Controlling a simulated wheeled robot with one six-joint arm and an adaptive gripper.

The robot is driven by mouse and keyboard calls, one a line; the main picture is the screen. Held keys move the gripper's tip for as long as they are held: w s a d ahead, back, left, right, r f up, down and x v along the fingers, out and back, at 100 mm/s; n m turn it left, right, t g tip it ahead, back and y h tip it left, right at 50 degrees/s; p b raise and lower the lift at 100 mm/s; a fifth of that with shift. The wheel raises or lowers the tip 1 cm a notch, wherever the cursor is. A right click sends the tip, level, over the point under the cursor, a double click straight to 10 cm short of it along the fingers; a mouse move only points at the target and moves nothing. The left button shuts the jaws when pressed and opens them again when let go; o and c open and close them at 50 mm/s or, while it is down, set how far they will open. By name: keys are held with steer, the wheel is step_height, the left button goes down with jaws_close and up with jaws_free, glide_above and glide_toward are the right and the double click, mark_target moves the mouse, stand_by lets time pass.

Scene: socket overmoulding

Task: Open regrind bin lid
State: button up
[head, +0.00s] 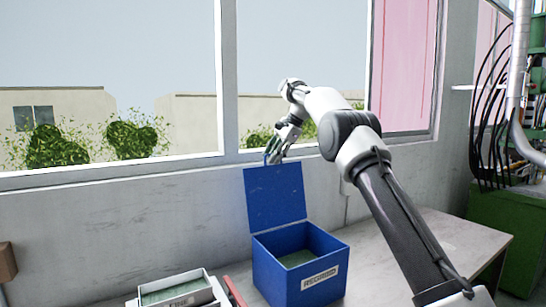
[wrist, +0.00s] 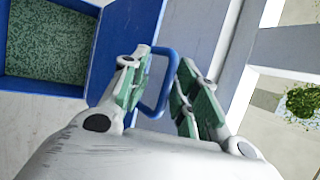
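The regrind bin (head: 285,275) is a blue box with a "REGRIND" label on its front, standing on the bench. Its blue lid (head: 275,197) stands up, roughly vertical, at the back edge, so the bin is open. Green granules (head: 297,258) show inside and also in the wrist view (wrist: 45,45). My gripper (head: 275,155) is at the top edge of the lid. In the wrist view, the lid's blue loop handle (wrist: 170,85) lies between the green-padded fingers of my gripper (wrist: 162,72). The fingers are apart, with gaps visible beside the handle bar.
A smaller light container (head: 178,290) with a label and green contents sits left of the bin, beside a red item (head: 234,291). The wall and window frame (head: 228,80) are close behind the lid. The bench (head: 450,240) is clear to the right; a green cabinet (head: 505,220) stands beyond.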

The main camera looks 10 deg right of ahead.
steer(key=v, duration=0.7)
steer(key=shift+d+r, duration=0.1)
steer(key=s+d+r+n+h, duration=0.1)
steer(key=s+d+r+n, duration=0.25)
steer(key=s+r, duration=0.5)
steer(key=s+d+f+n+t+h, duration=0.15)
steer(key=s+d, duration=0.25)
steer(key=s, duration=1.1)
steer(key=s+d+f+n+h, duration=0.1)
steer(key=s+d+f+n, duration=0.1)
steer(key=s+f, duration=0.4)
steer(key=s+d+f+n+h, duration=0.1)
steer(key=s+f, duration=0.6)
steer(key=s, duration=0.7)
steer(key=s+d+f+n+h, duration=0.1)
steer(key=s+d+f+n, duration=0.3)
steer(key=s+f, duration=0.3)
steer(key=s+n, duration=0.1)
steer(key=s, duration=0.2)
steer(key=shift+s+f, duration=0.2)
steer(key=shift+s, duration=0.1)
